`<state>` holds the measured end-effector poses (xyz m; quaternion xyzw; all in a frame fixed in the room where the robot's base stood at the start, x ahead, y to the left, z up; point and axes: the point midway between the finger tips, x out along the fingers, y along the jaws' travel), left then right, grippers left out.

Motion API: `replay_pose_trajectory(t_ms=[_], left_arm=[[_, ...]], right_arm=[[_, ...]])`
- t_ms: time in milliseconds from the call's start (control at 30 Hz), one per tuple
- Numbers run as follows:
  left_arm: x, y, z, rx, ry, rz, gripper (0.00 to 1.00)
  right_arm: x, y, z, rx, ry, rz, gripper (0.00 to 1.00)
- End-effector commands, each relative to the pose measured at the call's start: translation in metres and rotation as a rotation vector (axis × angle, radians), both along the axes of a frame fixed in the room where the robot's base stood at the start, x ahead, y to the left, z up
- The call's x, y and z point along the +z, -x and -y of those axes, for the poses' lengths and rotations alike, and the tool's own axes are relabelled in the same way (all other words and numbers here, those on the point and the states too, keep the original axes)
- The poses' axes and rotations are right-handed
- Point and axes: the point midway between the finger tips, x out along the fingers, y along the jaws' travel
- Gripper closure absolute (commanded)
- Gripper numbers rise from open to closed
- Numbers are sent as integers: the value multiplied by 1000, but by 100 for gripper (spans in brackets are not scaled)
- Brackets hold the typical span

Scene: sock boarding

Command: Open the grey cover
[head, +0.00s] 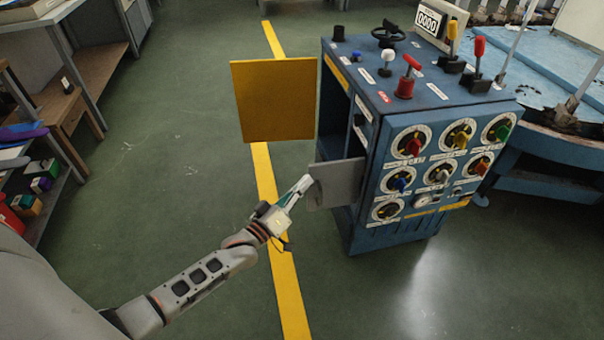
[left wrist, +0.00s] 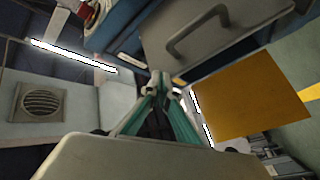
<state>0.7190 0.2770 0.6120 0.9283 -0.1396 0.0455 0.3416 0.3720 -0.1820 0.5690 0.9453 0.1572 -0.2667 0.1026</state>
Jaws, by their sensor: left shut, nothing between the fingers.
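The grey cover (head: 338,183) is a small panel on the left side of the blue control cabinet. It stands swung out from that side, at least partly open. My left gripper (head: 304,184) is at the cover's left edge, its fingers shut and empty. I cannot tell whether the fingertips touch the cover. In the left wrist view, the fingertips (left wrist: 163,84) are together, just below the grey cover (left wrist: 235,22), which has a bar handle (left wrist: 197,32). My right gripper is not in view.
A yellow cover (head: 275,100) stands swung out above and left of the grey one. The blue cabinet (head: 350,232) carries levers on top and several dials in front. A shelf unit (head: 40,205) stands at the left. The green floor between is clear.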

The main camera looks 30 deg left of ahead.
Motion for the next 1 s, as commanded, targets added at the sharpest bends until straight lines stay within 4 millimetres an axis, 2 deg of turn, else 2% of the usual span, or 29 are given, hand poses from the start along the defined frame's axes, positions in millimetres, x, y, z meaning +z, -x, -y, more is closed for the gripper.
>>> replay_pose_trajectory(t_ms=[267,433,700,833,1000], left_arm=[[1,-2,-29,-190,255,-109,100],[-2,2,-58,-300,445,-245,100],[-6,11,-102,-376,703,-461,100],[-6,12,-109,-381,749,-497,100],[-7,1,-102,-381,759,-502,100]], right_arm=[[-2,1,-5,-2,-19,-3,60],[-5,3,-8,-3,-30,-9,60],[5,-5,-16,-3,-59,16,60],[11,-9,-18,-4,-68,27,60],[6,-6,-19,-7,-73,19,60]])
